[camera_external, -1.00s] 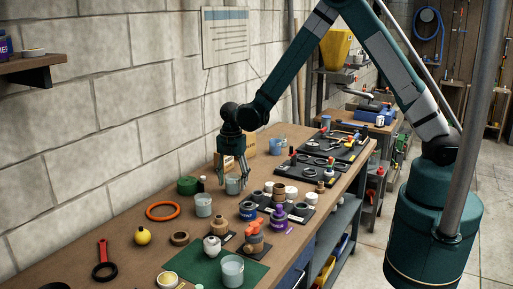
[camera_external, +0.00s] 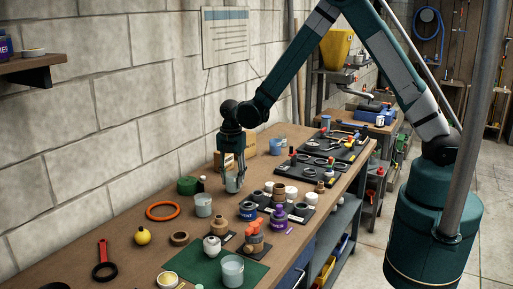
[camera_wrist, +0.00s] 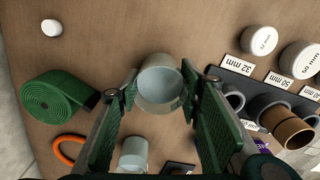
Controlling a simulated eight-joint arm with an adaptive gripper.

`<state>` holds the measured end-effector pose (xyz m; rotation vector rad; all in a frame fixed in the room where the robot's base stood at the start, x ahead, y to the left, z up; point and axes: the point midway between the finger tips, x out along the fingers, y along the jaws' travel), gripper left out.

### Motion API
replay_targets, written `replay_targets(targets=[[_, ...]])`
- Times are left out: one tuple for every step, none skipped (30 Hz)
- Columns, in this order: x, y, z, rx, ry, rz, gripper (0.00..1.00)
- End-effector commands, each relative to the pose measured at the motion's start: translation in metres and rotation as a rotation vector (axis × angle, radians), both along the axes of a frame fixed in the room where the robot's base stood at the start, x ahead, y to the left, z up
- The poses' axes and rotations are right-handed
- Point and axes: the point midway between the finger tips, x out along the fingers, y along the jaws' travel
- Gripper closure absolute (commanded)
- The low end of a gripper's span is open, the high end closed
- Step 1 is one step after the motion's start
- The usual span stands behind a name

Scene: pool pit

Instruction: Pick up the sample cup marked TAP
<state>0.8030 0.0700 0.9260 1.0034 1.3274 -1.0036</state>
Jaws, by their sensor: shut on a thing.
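My gripper (camera_external: 232,180) is shut on a clear, greyish sample cup (camera_external: 234,185) at the middle of the bench. In the wrist view the cup (camera_wrist: 162,86) is upright between my two green-padded fingers (camera_wrist: 165,105), seen from above with its round rim open. No TAP marking can be read on it. A second similar cup (camera_external: 203,205) stands to the left and nearer the camera; it also shows low in the wrist view (camera_wrist: 133,153). Another cup (camera_external: 232,270) with pale contents stands on the green mat at the front. I cannot tell whether the held cup touches the bench.
A green rolled strap (camera_wrist: 58,97) lies left of my gripper. A black tray of pipe fittings (camera_wrist: 250,92) with size labels is close on the right. An orange ring (camera_external: 163,211) lies toward the wall. A bluish cup (camera_external: 277,146) stands behind.

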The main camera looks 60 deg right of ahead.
Motion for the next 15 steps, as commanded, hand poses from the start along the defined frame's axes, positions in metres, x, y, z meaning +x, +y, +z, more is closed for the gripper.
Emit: replay_targets(targets=[[0.000, 0.000, 0.004, 0.000, 0.000, 0.000, 0.78], [0.000, 0.000, 0.007, 0.000, 0.000, 0.000, 0.78], [0.000, 0.000, 0.011, 0.000, 0.000, 0.000, 0.78], [0.000, 0.000, 0.014, 0.000, 0.000, 0.000, 0.78], [-0.001, 0.000, 0.017, 0.000, 0.000, 0.000, 0.78], [0.000, 0.000, 0.022, 0.000, 0.000, 0.000, 0.78], [0.000, 0.000, 0.025, 0.000, 0.000, 0.000, 0.78], [0.000, 0.000, 0.029, 0.000, 0.000, 0.000, 0.78], [0.000, 0.000, 0.035, 0.000, 0.000, 0.000, 0.78], [-0.001, 0.000, 0.038, 0.000, 0.000, 0.000, 0.78], [-0.001, 0.000, 0.042, 0.000, 0.000, 0.000, 0.78], [0.000, 0.000, 0.047, 0.000, 0.000, 0.000, 0.78], [0.000, 0.000, 0.051, 0.000, 0.000, 0.000, 0.78], [0.000, 0.000, 0.055, 0.000, 0.000, 0.000, 0.78], [-0.001, 0.000, 0.060, 0.000, 0.000, 0.000, 0.78]])
